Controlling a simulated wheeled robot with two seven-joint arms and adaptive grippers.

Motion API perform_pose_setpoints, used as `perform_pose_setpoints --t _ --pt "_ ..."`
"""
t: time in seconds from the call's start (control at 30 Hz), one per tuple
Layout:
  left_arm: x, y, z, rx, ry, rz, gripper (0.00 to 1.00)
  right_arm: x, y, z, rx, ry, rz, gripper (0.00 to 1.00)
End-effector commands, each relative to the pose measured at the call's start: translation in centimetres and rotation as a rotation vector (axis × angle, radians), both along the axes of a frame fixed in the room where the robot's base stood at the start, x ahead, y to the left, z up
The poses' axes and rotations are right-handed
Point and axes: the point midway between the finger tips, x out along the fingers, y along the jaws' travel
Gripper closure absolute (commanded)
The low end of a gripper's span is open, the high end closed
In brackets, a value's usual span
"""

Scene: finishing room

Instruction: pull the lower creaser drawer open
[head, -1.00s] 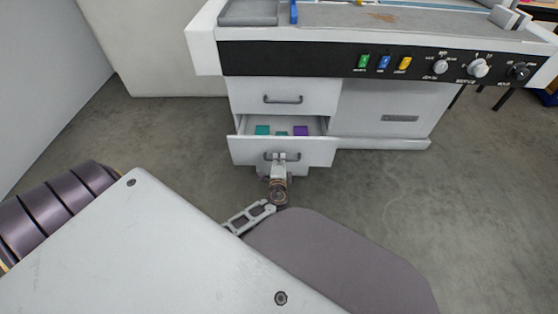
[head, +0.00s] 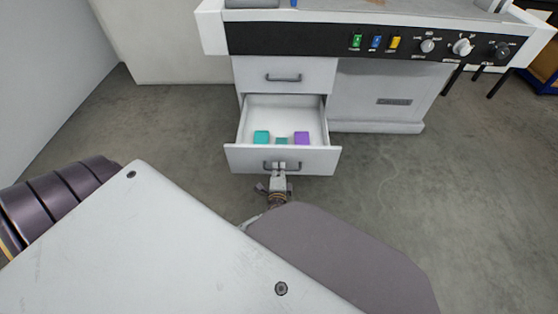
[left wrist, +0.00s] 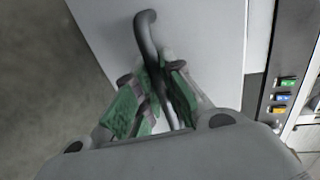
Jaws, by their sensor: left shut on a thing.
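The lower creaser drawer (head: 310,161) stands well out from the white cabinet in the head view, its inside open to sight. Its dark bar handle (head: 267,165) is on the drawer front. My left gripper (head: 281,168) is at that handle. In the left wrist view, the green-padded fingers of my left gripper (left wrist: 160,95) are closed around the dark handle (left wrist: 146,32). Two teal blocks, one at the left (head: 261,137) and one partly hidden by the drawer front, and a purple block (head: 301,138) lie inside. My right gripper is not seen.
The upper drawer (head: 310,75) is shut above the lower one. The black control panel (head: 290,40) with coloured switches and knobs runs above. Grey floor (head: 400,180) is clear to the right of the drawer. A pale wall stands at the left.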

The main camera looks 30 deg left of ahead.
Motion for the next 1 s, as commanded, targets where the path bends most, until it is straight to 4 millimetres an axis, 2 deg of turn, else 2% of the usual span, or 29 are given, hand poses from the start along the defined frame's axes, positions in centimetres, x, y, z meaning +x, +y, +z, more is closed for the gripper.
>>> perform_pose_setpoints --t 0.2,0.63,0.67,0.8,1.0 --pt "-1.3 -0.8 0.0 0.001 0.001 0.000 1.00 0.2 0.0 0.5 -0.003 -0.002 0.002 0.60" --pt "-1.5 -0.9 0.0 0.001 0.000 0.000 1.00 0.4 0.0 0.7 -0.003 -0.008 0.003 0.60" --pt "-1.5 -0.9 0.0 0.001 0.000 0.000 0.87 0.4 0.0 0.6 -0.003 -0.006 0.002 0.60" --pt "-1.5 -0.9 0.0 0.001 -0.001 0.000 0.69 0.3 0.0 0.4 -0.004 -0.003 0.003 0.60" --pt "-1.5 -0.9 0.0 0.001 -0.001 0.000 0.67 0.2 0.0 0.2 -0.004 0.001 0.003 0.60"
